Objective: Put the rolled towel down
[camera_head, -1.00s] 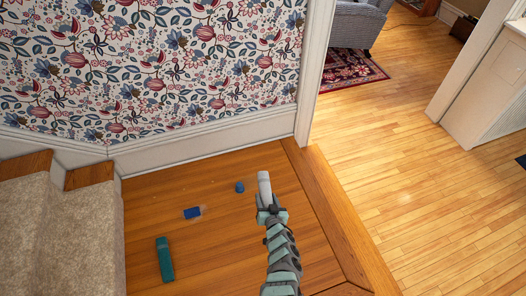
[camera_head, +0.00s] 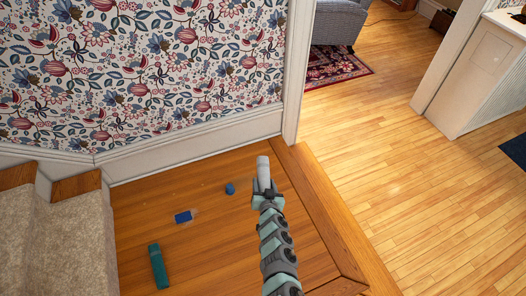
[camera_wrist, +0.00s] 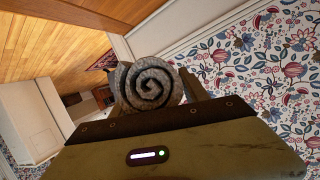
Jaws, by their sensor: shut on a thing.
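The rolled towel (camera_head: 263,168) is a pale grey roll at the end of my arm in the head view. In the wrist view the rolled towel (camera_wrist: 149,88) shows its round end with a dark spiral. My gripper (camera_head: 266,196) is shut on it. In the wrist view my gripper (camera_wrist: 155,108) has a finger on each side of the roll, partly hidden behind the gripper body. The towel appears held over the wooden landing (camera_head: 215,265); its height above the floor is hard to tell.
A blue block (camera_head: 183,217), a small blue cylinder (camera_head: 230,189) and a teal block (camera_head: 158,266) lie on the landing, left of my gripper. Carpeted stairs (camera_head: 68,245) are at the left. A papered wall (camera_head: 150,70) stands behind. Open floor (camera_head: 385,150) and a rug (camera_head: 333,66) lie beyond.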

